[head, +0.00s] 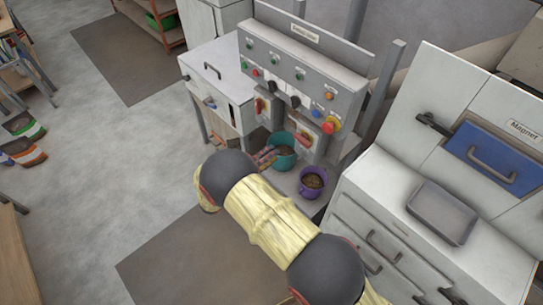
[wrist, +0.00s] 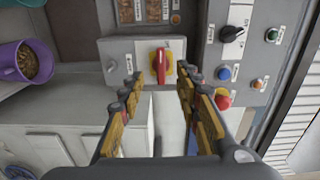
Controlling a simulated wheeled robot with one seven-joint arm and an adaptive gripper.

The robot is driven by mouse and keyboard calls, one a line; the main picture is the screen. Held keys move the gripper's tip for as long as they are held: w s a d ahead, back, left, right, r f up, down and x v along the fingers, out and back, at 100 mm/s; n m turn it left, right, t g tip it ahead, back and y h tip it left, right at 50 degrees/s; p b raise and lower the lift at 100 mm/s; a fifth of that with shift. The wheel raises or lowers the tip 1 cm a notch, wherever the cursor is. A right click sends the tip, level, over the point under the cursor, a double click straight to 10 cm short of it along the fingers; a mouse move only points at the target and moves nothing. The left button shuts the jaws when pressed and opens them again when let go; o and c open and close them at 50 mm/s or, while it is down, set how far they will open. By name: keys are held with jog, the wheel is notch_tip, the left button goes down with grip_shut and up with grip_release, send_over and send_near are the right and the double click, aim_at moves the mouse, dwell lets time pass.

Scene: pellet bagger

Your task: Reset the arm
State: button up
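My gripper (wrist: 160,84) is open in the wrist view, its two yellow-and-dark fingers apart with nothing held between them. A red rotary handle on a yellow plate (wrist: 161,64) shows beyond and between the fingertips, on a grey box; I cannot tell the exact gap. In the head view my arm reaches from the bottom right toward the control panel (head: 302,61). My gripper is mostly hidden there behind the arm's black joint.
A purple bucket of pellets (head: 313,184) and a teal bucket (head: 283,146) stand below the panel. A white cabinet on the right carries a grey tray (head: 442,212) and a blue magnet drawer (head: 490,158). Open floor (head: 110,180) lies to the left.

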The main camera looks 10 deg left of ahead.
dwell(0.3)
jog(key=s+d+f+m+g, duration=0.4)
jog(key=s+d+f+m, duration=0.2)
jog(key=m, duration=0.3)
jog(key=s+d+r+m+g+b, duration=0.1)
jog(key=s+d+r+m+g, duration=0.3)
jog(key=s+d+m+g, duration=0.55)
jog(key=s+d+r+m+t+y+b, duration=0.2)
jog(key=s+d+r+m+y+b, duration=0.2)
jog(key=s+d+r+m, duration=0.3)
jog(key=s+d+r+m+t+y+b, duration=0.3)
jog(key=s+d+r+m+y+b, duration=0.2)
jog(key=r+m, duration=1.1)
jog(key=s+d+m+y, duration=0.2)
jog(key=m, duration=0.3)
